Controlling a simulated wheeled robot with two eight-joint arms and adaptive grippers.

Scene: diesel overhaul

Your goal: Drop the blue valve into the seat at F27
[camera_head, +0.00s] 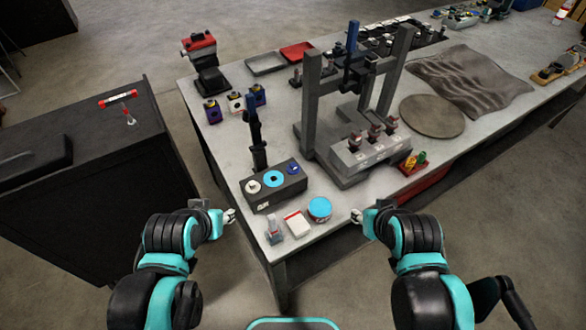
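A dark block (285,192) near the front left of the bench has a white disc (253,187), a cyan disc with a dark centre (274,179) and a blue round piece (293,169) on top. I cannot tell whether the blue piece is the blue valve. The labels are too small to read, so I cannot pick out F27. My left gripper (230,216) is just left of the bench's front end, apart from the block. My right gripper (357,216) is near the bench's front edge, right of a cyan-topped tin. Neither visibly holds anything; their finger gaps are unclear.
A grey press frame (311,95) stands mid-bench over a grey block with three dark red pieces (374,133). A tall black tool (256,138) rises behind the dark block. A bottle (274,232), white box (297,224) and cyan-topped tin (319,208) stand in front.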

